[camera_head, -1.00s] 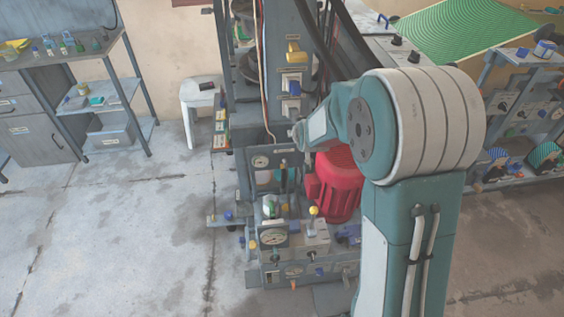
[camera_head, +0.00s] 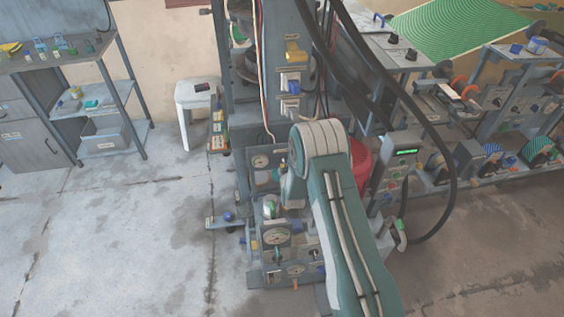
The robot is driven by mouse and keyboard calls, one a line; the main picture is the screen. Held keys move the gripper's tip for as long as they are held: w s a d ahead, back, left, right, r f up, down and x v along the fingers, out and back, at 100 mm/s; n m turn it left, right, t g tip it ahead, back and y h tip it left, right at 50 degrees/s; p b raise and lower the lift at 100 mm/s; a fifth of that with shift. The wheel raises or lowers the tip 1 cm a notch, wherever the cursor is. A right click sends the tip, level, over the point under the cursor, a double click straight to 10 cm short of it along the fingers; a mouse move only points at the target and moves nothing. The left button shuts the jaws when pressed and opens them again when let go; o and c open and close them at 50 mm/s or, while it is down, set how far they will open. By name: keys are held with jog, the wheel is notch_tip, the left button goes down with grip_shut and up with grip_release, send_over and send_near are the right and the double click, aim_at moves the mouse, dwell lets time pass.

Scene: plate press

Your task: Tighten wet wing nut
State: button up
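No wing nut can be made out for certain, and no wetness on one can be told. The press machine (camera_head: 286,20) stands in the middle of the camera_head view, with a pressure gauge (camera_head: 276,236) on its low unit. A small blue knob (camera_head: 229,216) sits on a plate at the unit's left side. My teal and white arm rises from the bottom right and bends in front of the press. My gripper is not in view; the arm's bend hides what lies behind it. A red motor (camera_head: 361,160) is mostly covered by my arm.
A control box (camera_head: 401,163) with a green display and thick black hoses stand right of my arm. A white stool (camera_head: 197,94) and grey shelves (camera_head: 112,134) are at the left. A crowded rack (camera_head: 512,97) stands right. Floor (camera_head: 130,235) at left is clear.

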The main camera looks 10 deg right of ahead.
aim_at(284, 162)
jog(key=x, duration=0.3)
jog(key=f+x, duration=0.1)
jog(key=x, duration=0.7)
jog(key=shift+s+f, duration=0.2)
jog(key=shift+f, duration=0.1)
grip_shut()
